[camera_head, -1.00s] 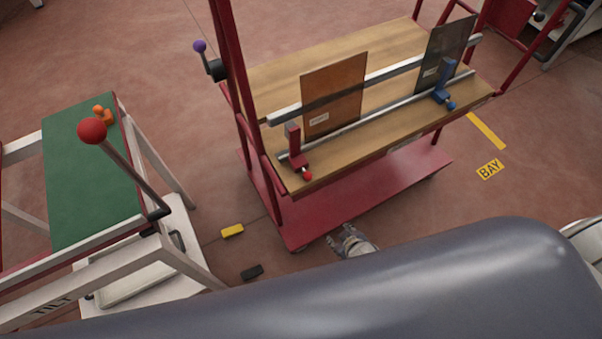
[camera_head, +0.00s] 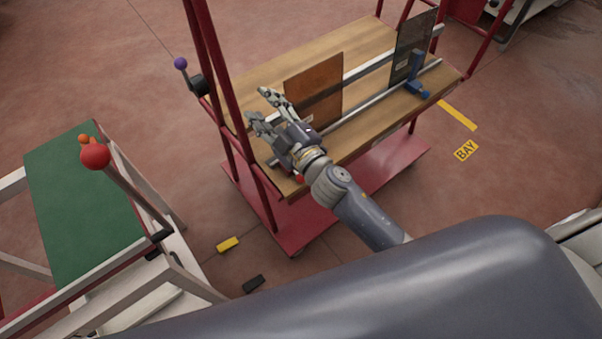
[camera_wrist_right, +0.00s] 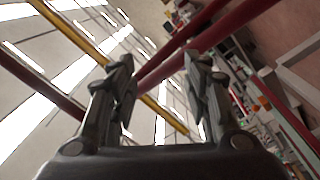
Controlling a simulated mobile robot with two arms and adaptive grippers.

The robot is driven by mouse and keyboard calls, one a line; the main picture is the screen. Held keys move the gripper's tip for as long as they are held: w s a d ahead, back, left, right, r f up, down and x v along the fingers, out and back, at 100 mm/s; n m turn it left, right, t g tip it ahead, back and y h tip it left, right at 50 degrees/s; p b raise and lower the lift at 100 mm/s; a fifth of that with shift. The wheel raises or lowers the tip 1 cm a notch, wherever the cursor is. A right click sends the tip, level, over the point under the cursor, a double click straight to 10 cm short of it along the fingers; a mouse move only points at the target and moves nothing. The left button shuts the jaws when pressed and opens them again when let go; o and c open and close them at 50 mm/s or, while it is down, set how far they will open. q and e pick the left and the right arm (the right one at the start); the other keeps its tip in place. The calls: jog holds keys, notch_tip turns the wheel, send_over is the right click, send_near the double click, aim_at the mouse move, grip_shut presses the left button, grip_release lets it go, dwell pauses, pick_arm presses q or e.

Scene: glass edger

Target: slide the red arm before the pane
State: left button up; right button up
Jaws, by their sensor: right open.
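The red arm is mostly hidden behind my right gripper (camera_head: 259,105); its red knob (camera_head: 299,179) shows just below the gripper's wrist at the cart's front left corner. The brown pane (camera_head: 318,82) stands upright against the rails, just right of my right gripper. My right gripper is open, its fingers pointing up and left above the left end of the cart. In the right wrist view its fingers (camera_wrist_right: 160,75) stand apart with nothing held between them. I cannot tell whether the gripper touches the red arm. My left gripper is not in view.
A dark pane (camera_head: 412,40) and a blue arm (camera_head: 416,82) are farther right on the wooden deck (camera_head: 375,124). Red cart posts (camera_head: 207,60) rise left of my gripper. A lever with a purple knob (camera_head: 181,63) is on the left post. A green-topped table (camera_head: 75,205) stands left.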

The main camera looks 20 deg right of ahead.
jog(key=s+a+r+n+g+y, duration=0.2)
jog(key=a+n+g+y, duration=0.1)
jog(key=a+n+y, duration=0.3)
jog(key=s+a+r+n+g+y, duration=0.2)
jog(key=a+r+n+g+y, duration=0.15)
jog(key=a+n, duration=0.4)
jog(key=s+a+f+n+g+h, duration=0.1)
jog(key=s+a+f+n+g, duration=0.3)
jog(key=f+n+g, duration=0.5)
jog(key=d+f+n+g+h, duration=0.2)
jog(key=d+f+n+h, duration=0.2)
jog(key=d+f+h, duration=0.55)
jog(key=w+d+h, duration=0.3)
jog(key=d+h, duration=0.2)
jog(key=d, duration=1)
jog(key=shift+m, duration=0.25)
jog(key=f, duration=1)
jog(key=shift+s+a+p, duration=0.25)
jog(key=shift+p, duration=0.15)
